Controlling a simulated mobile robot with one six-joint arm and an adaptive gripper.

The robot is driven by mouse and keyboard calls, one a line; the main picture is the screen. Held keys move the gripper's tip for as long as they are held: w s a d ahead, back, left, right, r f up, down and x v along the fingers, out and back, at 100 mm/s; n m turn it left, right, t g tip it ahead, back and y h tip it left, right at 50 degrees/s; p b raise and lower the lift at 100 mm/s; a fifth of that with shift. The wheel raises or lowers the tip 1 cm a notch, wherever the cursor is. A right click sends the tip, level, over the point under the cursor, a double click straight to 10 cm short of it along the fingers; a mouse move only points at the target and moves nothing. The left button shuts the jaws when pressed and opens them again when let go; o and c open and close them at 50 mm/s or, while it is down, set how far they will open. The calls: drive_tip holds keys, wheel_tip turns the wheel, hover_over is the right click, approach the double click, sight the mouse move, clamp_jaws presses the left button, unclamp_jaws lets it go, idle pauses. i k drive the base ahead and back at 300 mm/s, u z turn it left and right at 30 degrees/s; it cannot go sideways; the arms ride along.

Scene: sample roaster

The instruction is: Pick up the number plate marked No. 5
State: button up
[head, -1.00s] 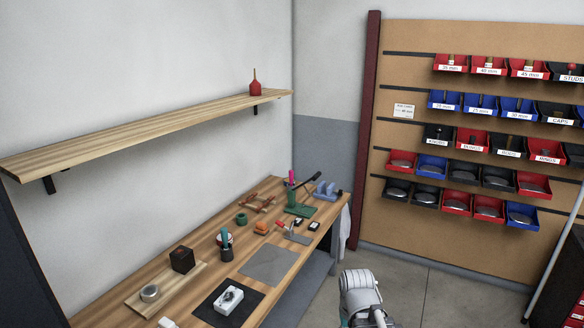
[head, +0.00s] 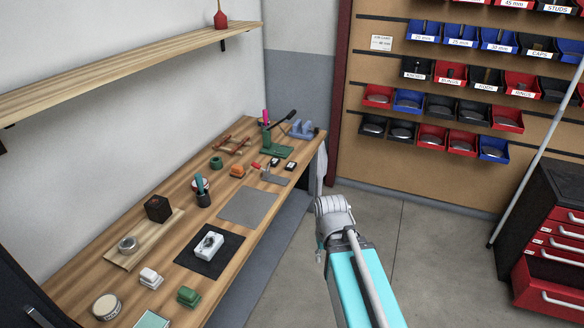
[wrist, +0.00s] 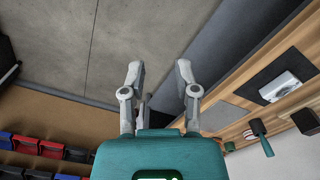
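I cannot make out a number plate marked No. 5 in either view; no marking on the small bench items is readable as one. My gripper (wrist: 160,72) shows in the wrist view with its two fingers apart and nothing between them. It is over bare grey floor, with the wooden workbench (wrist: 236,112) to its right. In the head view my arm rises at the lower middle, right of the workbench (head: 232,262), and its fingers cannot be made out there.
The bench carries a white box on a black mat (head: 187,258), a grey mat (head: 247,206), a green press (head: 276,150) and several small items. A wall shelf (head: 120,70) hangs above. Labelled bins (head: 461,42) line the back wall. A red drawer cabinet (head: 560,245) stands right.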

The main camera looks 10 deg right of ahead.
sight(291, 165)
drive_tip(key=z, duration=0.25)
drive_tip(key=k, duration=0.65)
drive_tip(key=z, duration=0.5)
drive_tip(key=k, duration=0.65)
drive_tip(key=z, duration=0.55)
drive_tip(key=i, duration=2.15)
drive_tip(key=u, duration=0.45)
drive_tip(key=i, duration=0.6)
drive_tip(key=u, duration=0.55)
